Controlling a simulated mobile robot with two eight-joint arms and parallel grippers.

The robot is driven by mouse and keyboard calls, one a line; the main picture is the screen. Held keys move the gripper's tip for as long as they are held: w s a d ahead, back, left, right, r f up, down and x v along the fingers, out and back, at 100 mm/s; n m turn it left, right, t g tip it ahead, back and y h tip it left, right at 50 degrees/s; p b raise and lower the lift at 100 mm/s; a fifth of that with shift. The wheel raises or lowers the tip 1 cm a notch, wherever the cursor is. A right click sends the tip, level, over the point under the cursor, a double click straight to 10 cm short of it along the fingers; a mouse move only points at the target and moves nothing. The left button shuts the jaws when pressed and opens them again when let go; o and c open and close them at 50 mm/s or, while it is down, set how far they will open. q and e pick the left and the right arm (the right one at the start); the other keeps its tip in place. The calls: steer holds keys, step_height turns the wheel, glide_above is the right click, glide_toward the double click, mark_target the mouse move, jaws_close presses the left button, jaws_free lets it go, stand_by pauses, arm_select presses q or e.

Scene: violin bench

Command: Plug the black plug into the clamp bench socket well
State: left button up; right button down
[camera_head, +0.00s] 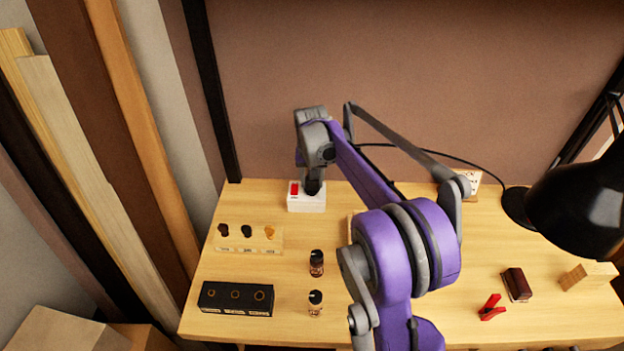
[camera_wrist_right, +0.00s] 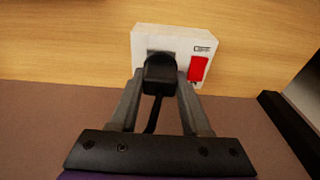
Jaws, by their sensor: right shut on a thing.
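The clamp bench socket (camera_head: 306,204) is a white box with a red switch, near the back edge of the bench. It also shows in the wrist view (camera_wrist_right: 146,38). My right gripper (camera_head: 314,188) reaches down over the box. In the wrist view its fingers (camera_wrist_right: 159,85) are shut on the black plug (camera_wrist_right: 158,74), with the cable hanging between them. The plug is at the grey socket well (camera_wrist_right: 160,51), beside the red switch, and covers part of it. I cannot tell how far the plug is in. My left gripper is not in view.
A wooden block with several coloured pieces (camera_head: 249,239), a black three-hole holder (camera_head: 236,299) and two small bottles (camera_head: 316,263) stand in front of the socket. A black lamp (camera_head: 580,205), a red clip (camera_head: 491,307) and a brown block (camera_head: 517,284) are at right.

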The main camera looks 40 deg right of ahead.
mark_target(312, 192)
steer(key=shift+f, duration=0.5)
steer(key=shift+c, duration=1.4)
jaws_free()
steer(key=shift+r, duration=0.1)
step_height(312, 192, up, 11)
steer(key=s, duration=0.1)
steer(key=shift+s+a+p, duration=0.15)
steer(key=shift+a+p, duration=0.15)
steer(key=shift+a, duration=0.15)
steer(key=shift+a, duration=0.1)
